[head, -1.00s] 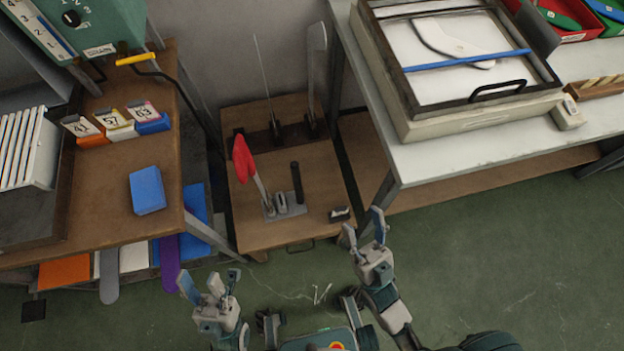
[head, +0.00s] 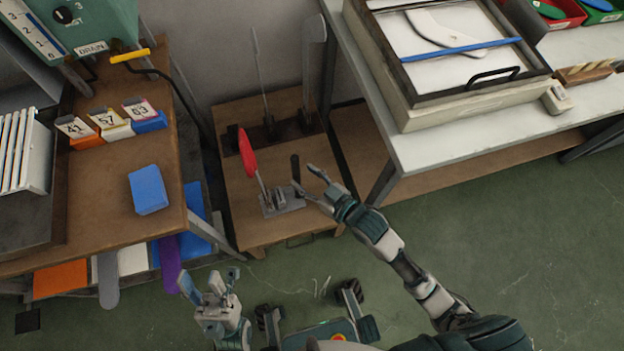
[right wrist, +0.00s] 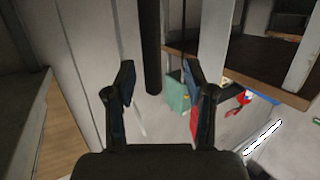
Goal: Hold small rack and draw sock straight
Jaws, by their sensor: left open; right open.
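The small rack has a grey base plate (head: 270,210) on the low wooden table, with an upright black post (head: 295,163) at its right. A red sock (head: 248,153) covers the upper end of a thin slanted grey board on the rack's left. My right gripper (head: 303,178) is open just right of the post. In the right wrist view the black post (right wrist: 151,45) stands ahead, between the lines of the two open fingers (right wrist: 158,75); contact cannot be told. My left gripper (head: 209,283) is open and empty, low in front of the left bench.
The left bench (head: 100,215) carries a blue block (head: 147,190) and numbered holders. The right white table (head: 440,150) bears a framed box (head: 450,95); its leg stands close to my right arm. Tall thin uprights (head: 313,75) stand behind the rack. The green floor in front is largely clear.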

